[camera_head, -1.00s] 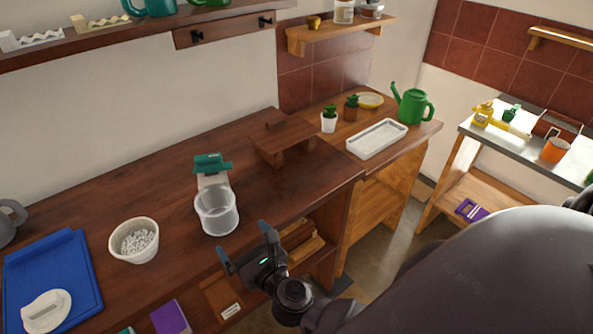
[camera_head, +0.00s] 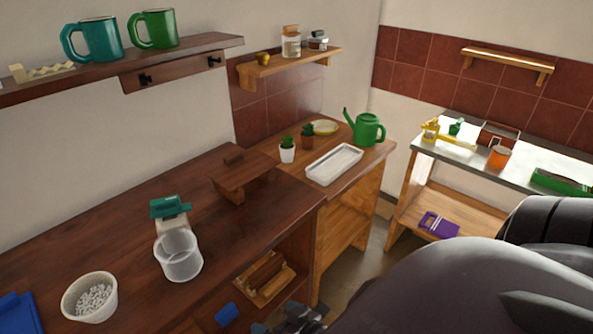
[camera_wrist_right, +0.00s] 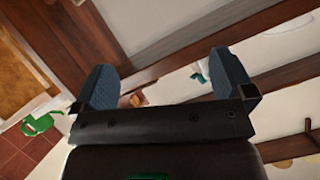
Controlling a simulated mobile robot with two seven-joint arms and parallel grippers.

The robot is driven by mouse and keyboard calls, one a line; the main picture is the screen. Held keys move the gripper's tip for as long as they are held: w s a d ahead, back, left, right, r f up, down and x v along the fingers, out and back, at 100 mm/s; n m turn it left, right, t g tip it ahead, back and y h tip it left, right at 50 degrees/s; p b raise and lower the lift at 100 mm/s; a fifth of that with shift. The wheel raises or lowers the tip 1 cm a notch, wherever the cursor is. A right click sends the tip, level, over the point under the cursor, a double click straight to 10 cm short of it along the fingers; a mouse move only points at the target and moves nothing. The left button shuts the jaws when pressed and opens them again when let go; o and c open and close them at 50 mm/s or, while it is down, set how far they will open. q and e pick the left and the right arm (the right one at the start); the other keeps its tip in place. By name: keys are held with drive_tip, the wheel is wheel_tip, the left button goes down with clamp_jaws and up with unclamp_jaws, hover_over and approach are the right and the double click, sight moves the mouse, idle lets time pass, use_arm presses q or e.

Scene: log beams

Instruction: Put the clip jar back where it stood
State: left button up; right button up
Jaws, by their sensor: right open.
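A clear, open-topped jar (camera_head: 178,256) stands upright on the dark wooden counter. Right behind it is a white piece with a teal top (camera_head: 170,208); I cannot tell whether the two are joined. A glass jar with a wooden lid (camera_head: 291,43) and a smaller jar with a dark fitting (camera_head: 318,40) are on the small wall shelf. I cannot tell for sure which is the clip jar. My right gripper (camera_wrist_right: 165,82) is open and empty, its blue fingers wide apart. In the head view it is mostly cut off at the bottom edge. My left gripper is not seen.
A tub of white pellets (camera_head: 90,298) stands left of the clear jar. A small wooden stand (camera_head: 240,177), potted plants, a white tray (camera_head: 334,165) and a green watering can (camera_head: 366,128) stand further right. The small wall shelf (camera_head: 290,68) holds several things. Counter between jar and stand is clear.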

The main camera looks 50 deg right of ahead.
drive_tip(key=s+d+f+n+h, duration=0.1)
drive_tip(key=n, duration=0.1)
drive_tip(key=s+d+f+n+g, duration=0.1)
drive_tip(key=d+n, duration=0.1)
drive_tip(key=shift+s+d+g+h, duration=0.15)
drive_tip(key=shift+s+g+h, duration=0.15)
drive_tip(key=shift+h, duration=0.1)
idle(0.9)
